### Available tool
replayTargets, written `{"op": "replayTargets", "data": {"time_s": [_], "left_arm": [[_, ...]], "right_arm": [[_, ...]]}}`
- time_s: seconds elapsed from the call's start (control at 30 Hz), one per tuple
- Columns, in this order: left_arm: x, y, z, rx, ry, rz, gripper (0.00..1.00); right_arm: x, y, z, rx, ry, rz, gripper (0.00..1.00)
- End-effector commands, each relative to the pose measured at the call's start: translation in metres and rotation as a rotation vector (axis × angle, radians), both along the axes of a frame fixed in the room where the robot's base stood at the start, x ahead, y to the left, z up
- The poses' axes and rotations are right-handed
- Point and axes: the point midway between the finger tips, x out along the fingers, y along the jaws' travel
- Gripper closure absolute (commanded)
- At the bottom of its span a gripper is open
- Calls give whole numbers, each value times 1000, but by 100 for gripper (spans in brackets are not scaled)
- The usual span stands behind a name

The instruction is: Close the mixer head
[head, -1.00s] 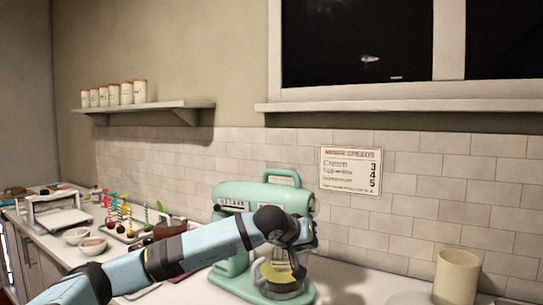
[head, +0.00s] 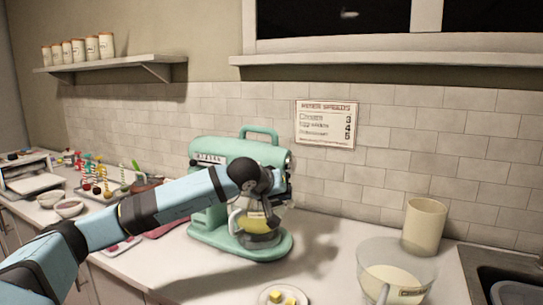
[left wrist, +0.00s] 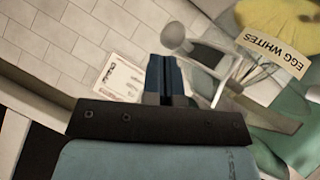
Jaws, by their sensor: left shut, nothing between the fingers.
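The teal stand mixer (head: 225,150) stands on the counter in the head view. Its head looks about level above the bowl (head: 256,238), partly hidden by my left arm. My left gripper (head: 287,196) is at the front end of the mixer head; I cannot tell whether it touches. In the left wrist view the dark fingers (left wrist: 165,75) are together with nothing between them. That view also shows a whisk (left wrist: 240,82) and the bowl's "EGG WHITES" label (left wrist: 275,55), with yellow contents behind it. My right gripper is not in view.
A clear bowl (head: 368,262) and a cream canister (head: 424,228) stand to the right of the mixer, near a sink (head: 515,290). A small plate (head: 284,300) with yellow pieces lies in front. Trays and bowls fill the left counter. A speed sign (head: 325,123) hangs behind.

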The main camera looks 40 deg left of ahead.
Motion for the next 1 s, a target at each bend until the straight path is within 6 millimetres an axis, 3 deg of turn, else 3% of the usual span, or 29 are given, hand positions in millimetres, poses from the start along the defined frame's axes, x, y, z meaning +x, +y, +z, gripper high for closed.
{"op": "replayTargets", "data": {"time_s": [0.03,0.1,0.3,0.5,1.0], "left_arm": [[-3,3,18,1,-4,2,100],[-8,6,32,3,-6,3,100],[-48,-2,54,3,-5,1,100],[-74,-6,74,2,-4,3,100],[-84,-8,82,0,-3,2,100]], "right_arm": [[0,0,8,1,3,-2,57],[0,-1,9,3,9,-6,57],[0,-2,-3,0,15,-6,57],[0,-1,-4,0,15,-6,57],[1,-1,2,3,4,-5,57]]}}
